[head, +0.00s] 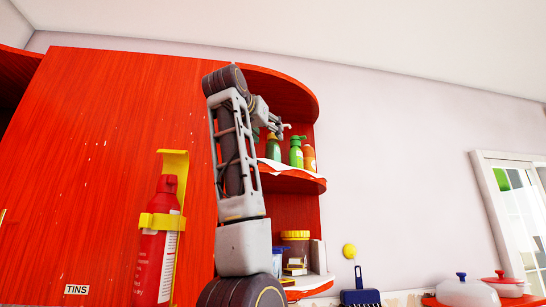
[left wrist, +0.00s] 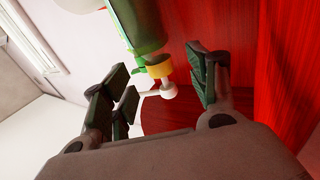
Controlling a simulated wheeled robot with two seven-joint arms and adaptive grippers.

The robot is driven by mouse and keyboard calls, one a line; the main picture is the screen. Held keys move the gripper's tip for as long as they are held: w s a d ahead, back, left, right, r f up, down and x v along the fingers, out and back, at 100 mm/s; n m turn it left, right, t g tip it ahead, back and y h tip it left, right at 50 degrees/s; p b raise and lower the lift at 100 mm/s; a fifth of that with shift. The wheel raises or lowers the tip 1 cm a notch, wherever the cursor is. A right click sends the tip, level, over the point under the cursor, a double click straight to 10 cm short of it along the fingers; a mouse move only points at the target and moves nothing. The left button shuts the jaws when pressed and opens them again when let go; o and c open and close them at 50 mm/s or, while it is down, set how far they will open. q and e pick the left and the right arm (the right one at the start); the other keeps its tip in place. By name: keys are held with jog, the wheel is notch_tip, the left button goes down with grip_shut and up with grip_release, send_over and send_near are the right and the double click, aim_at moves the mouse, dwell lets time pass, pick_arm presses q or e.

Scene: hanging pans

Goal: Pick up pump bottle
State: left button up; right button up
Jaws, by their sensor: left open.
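Pump bottles stand on the upper curved shelf in the head view: a darker green one (head: 273,150) at left, a brighter green one (head: 296,156) and an orange one (head: 309,158). My left gripper (head: 270,124) is over the top of the darker green one, partly hidden by my arm. In the left wrist view a green bottle (left wrist: 142,28) with a yellow collar and a white pump head (left wrist: 168,90) shows between the spread fingers of my open left gripper (left wrist: 160,88). I cannot tell whether the fingers touch it. My right gripper is out of view.
The red cabinet side (head: 110,150) carries a red extinguisher (head: 160,235) in a yellow bracket. Lower shelves hold a yellow-lidded jar (head: 295,243) and boxes. The air right of the shelves is free.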

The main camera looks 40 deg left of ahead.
aim_at(271, 136)
pick_arm(q)
jog(key=shift+p+x, duration=0.9)
jog(key=shift+x, duration=0.65)
jog(key=shift+p+x, duration=0.4)
jog(key=shift+x, duration=0.65)
jog(key=shift+d, duration=0.1)
grip_shut()
